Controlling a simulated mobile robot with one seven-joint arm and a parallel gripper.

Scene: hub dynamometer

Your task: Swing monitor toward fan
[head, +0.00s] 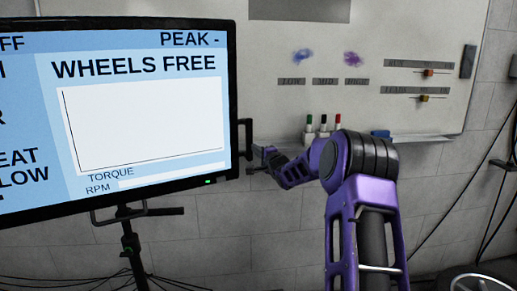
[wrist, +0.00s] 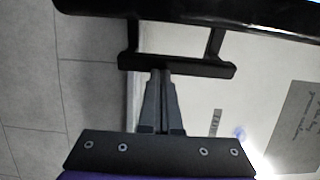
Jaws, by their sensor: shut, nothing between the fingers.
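The monitor (head: 140,110) fills the left of the head view, its lit screen reading "WHEELS FREE". A black handle (head: 247,135) sticks out from its right edge. The handle shows in the wrist view as a dark bar (wrist: 205,69) on two posts below the monitor's edge (wrist: 220,17). My gripper (head: 259,150) is at the handle's outer side. Its closed fingers (wrist: 160,75) point at the bar, with nothing between them. The tips meet or nearly meet the bar; I cannot tell if they touch. I cannot make out a fan for certain.
A whiteboard (head: 420,60) with markers (head: 323,123) on its ledge hangs on the block wall behind. A black stand (head: 130,245) is below the monitor. Cables hang at the right. A round wire rim (head: 482,276) shows at bottom right.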

